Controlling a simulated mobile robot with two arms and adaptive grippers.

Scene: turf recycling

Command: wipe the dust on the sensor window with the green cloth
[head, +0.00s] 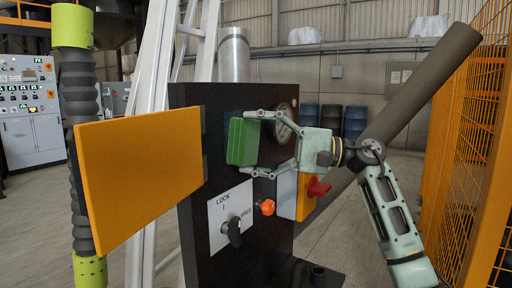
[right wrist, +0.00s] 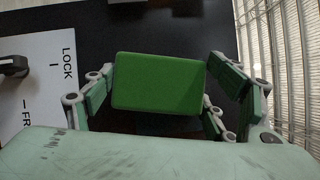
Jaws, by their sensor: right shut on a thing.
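The green cloth (head: 241,141) is a thick block-like pad. My right gripper (head: 256,143) is shut on it, with fingers at its upper and lower edges, and holds it at the front of the black panel (head: 190,98). The cloth also shows between the fingers in the right wrist view (right wrist: 158,82). Whether the cloth touches the panel I cannot tell. The sensor window and its dust are not visible; the cloth and gripper cover that part of the panel. My left gripper is not in view.
An orange door (head: 140,170) stands open at the panel's left. Below the cloth are a LOCK/FREE plate (head: 230,208) with a black knob (head: 233,232), an orange-red knob (head: 266,207) and a red switch (head: 318,187). A round gauge (head: 283,112) sits behind the gripper. Yellow mesh fencing (head: 470,170) stands right.

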